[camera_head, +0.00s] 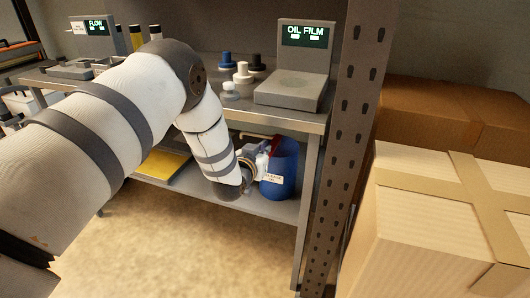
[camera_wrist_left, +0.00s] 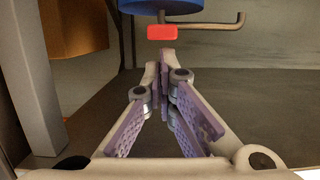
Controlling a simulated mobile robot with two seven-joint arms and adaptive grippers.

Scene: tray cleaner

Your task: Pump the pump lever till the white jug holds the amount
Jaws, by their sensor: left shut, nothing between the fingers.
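A blue drum (camera_head: 281,168) with a white label stands on the lower shelf; part of it shows at the top of the left wrist view (camera_wrist_left: 165,6). A red piece (camera_wrist_left: 161,33) and a bent metal rod (camera_wrist_left: 215,24) show beside it, probably parts of the pump; I cannot tell which is the lever. My left gripper (camera_head: 262,158) reaches low beside the drum. In the wrist view its fingers (camera_wrist_left: 164,58) are together and empty, with the tips just short of the red piece. A white vessel (camera_head: 18,102) at the far left may be the jug. My right gripper is not in view.
On the upper bench stand an "OIL FILM" display unit (camera_head: 304,62), several small knobbed weights (camera_head: 242,73) and a "FLOW" display (camera_head: 93,27). A perforated post (camera_head: 341,130) and cardboard boxes (camera_head: 440,200) close off the right. A yellow-topped tray (camera_head: 163,166) lies on the lower shelf.

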